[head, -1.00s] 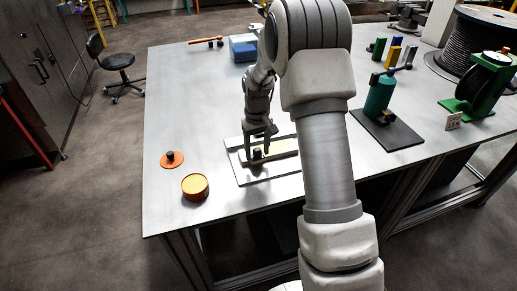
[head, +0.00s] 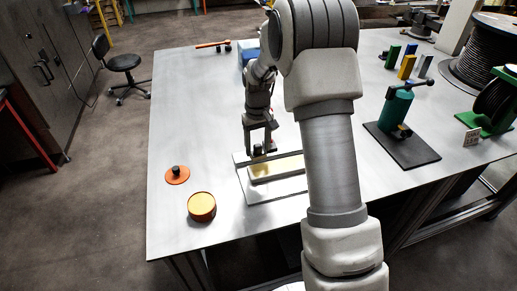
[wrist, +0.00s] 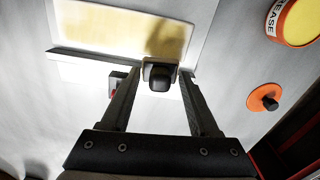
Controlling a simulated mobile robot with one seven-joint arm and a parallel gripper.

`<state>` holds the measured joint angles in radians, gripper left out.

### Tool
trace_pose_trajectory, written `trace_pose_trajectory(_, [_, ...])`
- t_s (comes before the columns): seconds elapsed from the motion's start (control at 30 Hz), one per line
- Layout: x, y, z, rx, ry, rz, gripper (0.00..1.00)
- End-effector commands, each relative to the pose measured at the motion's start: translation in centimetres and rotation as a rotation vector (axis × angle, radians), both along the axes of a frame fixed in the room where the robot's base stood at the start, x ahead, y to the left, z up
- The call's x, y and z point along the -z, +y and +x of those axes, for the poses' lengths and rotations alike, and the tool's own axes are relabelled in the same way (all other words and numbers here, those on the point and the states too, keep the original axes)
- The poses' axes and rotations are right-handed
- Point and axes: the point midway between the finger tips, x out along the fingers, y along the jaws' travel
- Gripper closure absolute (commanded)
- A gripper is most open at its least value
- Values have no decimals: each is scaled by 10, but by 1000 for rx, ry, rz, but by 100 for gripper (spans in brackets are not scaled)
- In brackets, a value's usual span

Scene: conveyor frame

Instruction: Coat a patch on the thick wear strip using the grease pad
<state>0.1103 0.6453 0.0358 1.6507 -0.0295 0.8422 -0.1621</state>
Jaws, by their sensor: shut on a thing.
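My gripper (head: 259,149) is shut on the black knob of the grease pad (wrist: 160,77), which sits between the fingertips in the wrist view. The pad's underside is hidden. The wear strip (head: 277,168) is a long raised bar with a pale yellow top, on a light plate (head: 280,190). My gripper is at its far left end. In the wrist view the strip (wrist: 115,28) has a yellowish, uneven coat, darker near the pad; I cannot tell whether the pad touches it. The round orange grease tin (head: 202,207) stands open with yellow contents.
An orange lid (head: 177,176) with a black knob lies behind the tin. A green device (head: 396,110) on a dark mat (head: 410,148) stands to the right. A blue box (head: 247,57) and an orange-handled tool (head: 212,44) lie at the back.

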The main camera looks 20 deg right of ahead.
Motion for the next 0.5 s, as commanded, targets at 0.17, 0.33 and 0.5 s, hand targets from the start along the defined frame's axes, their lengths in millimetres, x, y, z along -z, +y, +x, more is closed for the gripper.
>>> trace_pose_trajectory(0.17, [-18, 2, -2, 0, 3, 1, 83])
trace_pose_trajectory(0.33, [-34, 4, -3, 0, 3, 1, 83])
trace_pose_trajectory(0.5, [-49, 5, -3, 0, 2, 1, 83])
